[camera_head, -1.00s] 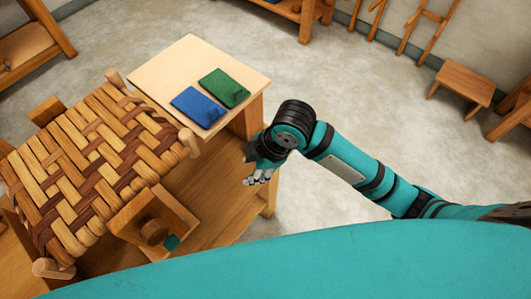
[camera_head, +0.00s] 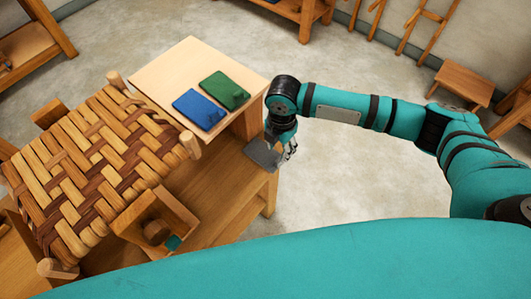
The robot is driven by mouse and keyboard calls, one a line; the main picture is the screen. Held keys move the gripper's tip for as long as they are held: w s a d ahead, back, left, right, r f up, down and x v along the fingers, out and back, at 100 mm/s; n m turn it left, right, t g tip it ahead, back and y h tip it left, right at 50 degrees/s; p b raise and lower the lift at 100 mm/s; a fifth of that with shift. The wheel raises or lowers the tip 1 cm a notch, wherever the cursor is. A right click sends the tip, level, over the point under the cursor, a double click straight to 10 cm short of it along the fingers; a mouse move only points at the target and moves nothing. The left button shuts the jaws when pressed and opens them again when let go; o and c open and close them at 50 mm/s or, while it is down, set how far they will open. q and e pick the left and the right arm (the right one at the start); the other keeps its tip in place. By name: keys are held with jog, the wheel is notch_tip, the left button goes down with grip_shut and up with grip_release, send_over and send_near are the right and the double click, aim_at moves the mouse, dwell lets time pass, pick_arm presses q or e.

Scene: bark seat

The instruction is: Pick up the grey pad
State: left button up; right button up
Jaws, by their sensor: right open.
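The grey pad (camera_head: 262,155) is a flat dark grey piece at the right end of the lower wooden bench surface, below the light tabletop in the picture. Its right part is hidden behind my right gripper (camera_head: 287,150). My right gripper points down over the pad's right side, with its fingers open; whether they touch the pad I cannot tell. My left gripper is out of view.
A blue pad (camera_head: 199,109) and a green pad (camera_head: 225,91) lie on the light tabletop (camera_head: 180,65). A woven bark seat (camera_head: 90,165) stands at left. A small wooden box (camera_head: 178,212) sits on the bench. Open floor lies at right.

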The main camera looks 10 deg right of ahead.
aim_at(279, 160)
notch_tip(279, 160, down, 3)
jog(key=shift+w+d+f+p, duration=0.1)
jog(key=shift+f+p, duration=0.3)
jog(key=shift+f, duration=0.95)
jog(key=shift+w+d+f+p, duration=0.1)
jog(key=shift+f+p, duration=0.25)
jog(key=shift+f, duration=1)
grip_shut()
